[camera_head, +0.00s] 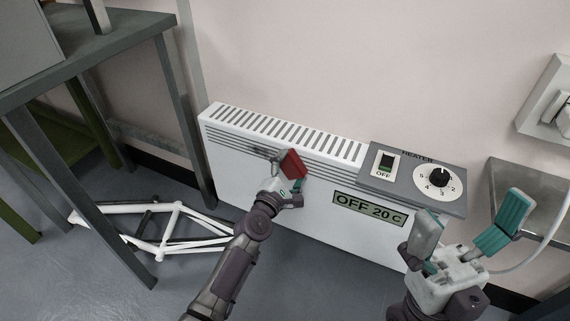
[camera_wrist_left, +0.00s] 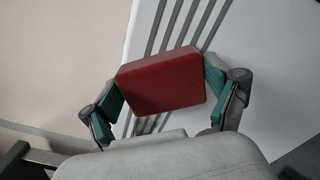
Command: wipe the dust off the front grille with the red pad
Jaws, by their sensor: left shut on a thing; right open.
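The red pad (camera_head: 292,163) is held in my left gripper (camera_head: 290,180), up against the white heater's front. The left wrist view shows the red pad (camera_wrist_left: 162,82) between the two green fingers of my left gripper (camera_wrist_left: 160,98), with grille slots behind it. The front grille (camera_head: 323,178) is a band of horizontal slots below the heater's top edge. A dark smudge of dust (camera_head: 262,151) shows on the grille just left of the pad. Whether the pad touches the grille is hard to tell. My right gripper (camera_head: 468,238) is open and empty at the lower right.
The heater (camera_head: 235,175) has a grey control panel (camera_head: 405,180) with a switch marked OFF and a dial. Its display (camera_head: 368,208) reads OFF 20 C. A white bicycle frame (camera_head: 165,228) lies on the floor under a grey table (camera_head: 125,30). A wall socket (camera_head: 550,105) is at right.

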